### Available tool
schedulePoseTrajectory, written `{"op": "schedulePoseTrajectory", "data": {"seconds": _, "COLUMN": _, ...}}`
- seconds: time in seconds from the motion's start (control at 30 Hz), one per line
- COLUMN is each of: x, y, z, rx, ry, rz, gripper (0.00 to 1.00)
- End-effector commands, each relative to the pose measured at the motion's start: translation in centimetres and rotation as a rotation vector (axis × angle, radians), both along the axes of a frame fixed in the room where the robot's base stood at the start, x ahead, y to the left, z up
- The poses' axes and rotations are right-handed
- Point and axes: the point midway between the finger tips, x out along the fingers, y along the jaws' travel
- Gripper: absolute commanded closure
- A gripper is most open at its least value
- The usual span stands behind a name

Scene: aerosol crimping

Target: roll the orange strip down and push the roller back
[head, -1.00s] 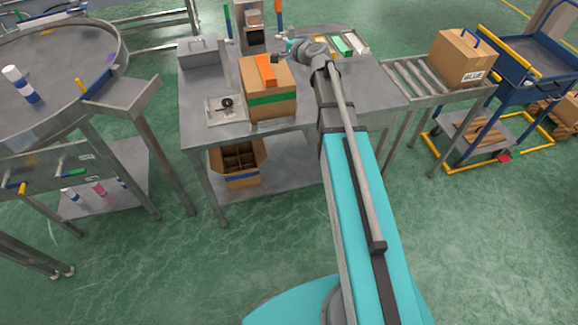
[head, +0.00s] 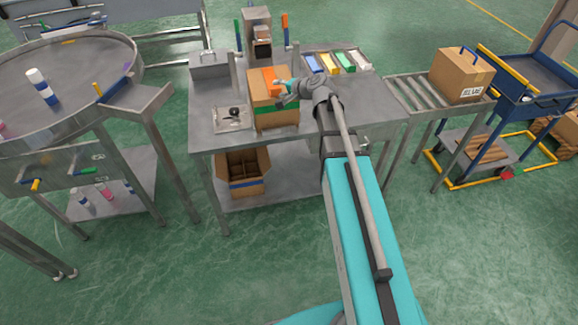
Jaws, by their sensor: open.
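A cardboard box (head: 275,118) with a green band stands on the metal workbench. An orange strip (head: 268,77) lies on its top, toward the left, and seems to reach the front edge. My gripper (head: 279,93) is open at the right part of the box top, beside the strip's right edge. I cannot tell whether it touches the box or the strip, and it hides part of the box top. A small black item (head: 234,111), perhaps the roller, lies on a pale plate left of the box; it is too small to be sure.
On the workbench (head: 208,125), a grey case (head: 208,65) stands back left and a press (head: 258,38) behind the box. Several coloured blocks (head: 330,63) lie back right. A roller conveyor (head: 418,92) with another box (head: 463,75) adjoins on the right. A round table stands left.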

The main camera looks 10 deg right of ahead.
Motion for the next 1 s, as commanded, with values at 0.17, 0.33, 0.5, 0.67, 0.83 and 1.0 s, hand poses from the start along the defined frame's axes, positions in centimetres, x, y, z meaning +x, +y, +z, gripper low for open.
{"op": "schedulePoseTrajectory", "data": {"seconds": 0.17, "x": -1.8, "y": 1.0, "z": -1.2, "rx": -0.073, "ry": 0.031, "rz": 0.06, "gripper": 0.47}}
{"op": "schedulePoseTrajectory", "data": {"seconds": 0.33, "x": -3.5, "y": 1.7, "z": -2.4, "rx": -0.144, "ry": 0.062, "rz": 0.117, "gripper": 0.47}}
{"op": "schedulePoseTrajectory", "data": {"seconds": 0.5, "x": -5.3, "y": 2.5, "z": -3.7, "rx": -0.219, "ry": 0.096, "rz": 0.179, "gripper": 0.47}}
{"op": "schedulePoseTrajectory", "data": {"seconds": 0.67, "x": -7.1, "y": 3.0, "z": -4.9, "rx": -0.29, "ry": 0.131, "rz": 0.236, "gripper": 0.47}}
{"op": "schedulePoseTrajectory", "data": {"seconds": 0.83, "x": -9.1, "y": 3.3, "z": -6.1, "rx": -0.366, "ry": 0.173, "rz": 0.295, "gripper": 0.47}}
{"op": "schedulePoseTrajectory", "data": {"seconds": 1.0, "x": -11.2, "y": 3.5, "z": -7.2, "rx": -0.443, "ry": 0.216, "rz": 0.357, "gripper": 0.47}}
